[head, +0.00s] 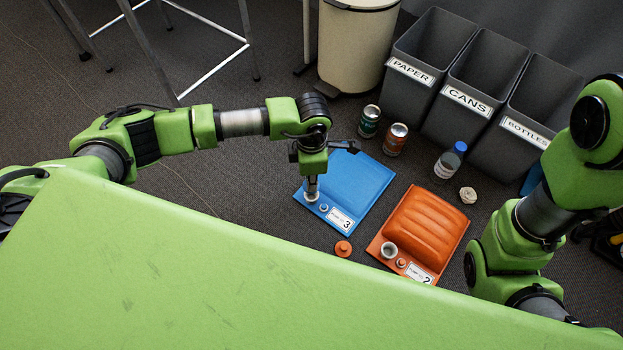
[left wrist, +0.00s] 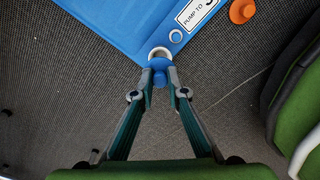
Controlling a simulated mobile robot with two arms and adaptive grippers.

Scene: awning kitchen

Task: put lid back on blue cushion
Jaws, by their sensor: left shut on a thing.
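The blue cushion (head: 358,185) lies flat on the floor in the head view, marked with a 3. In the left wrist view its corner (left wrist: 125,22) carries a pale valve ring (left wrist: 160,51). My left gripper (head: 312,194) points down at that corner. In the left wrist view the fingertips (left wrist: 160,70) are shut on a small blue lid (left wrist: 160,79). The lid is right beside or over the near edge of the ring; I cannot tell whether they touch. My right arm shows at the right, but its gripper is out of view.
An orange cushion (head: 428,222) with an open valve (head: 389,249) lies to the right, an orange cap (head: 343,249) between. Two cans (head: 370,121) (head: 395,139), a bottle (head: 449,161) and a crumpled white thing (head: 468,195) stand before grey bins (head: 466,98).

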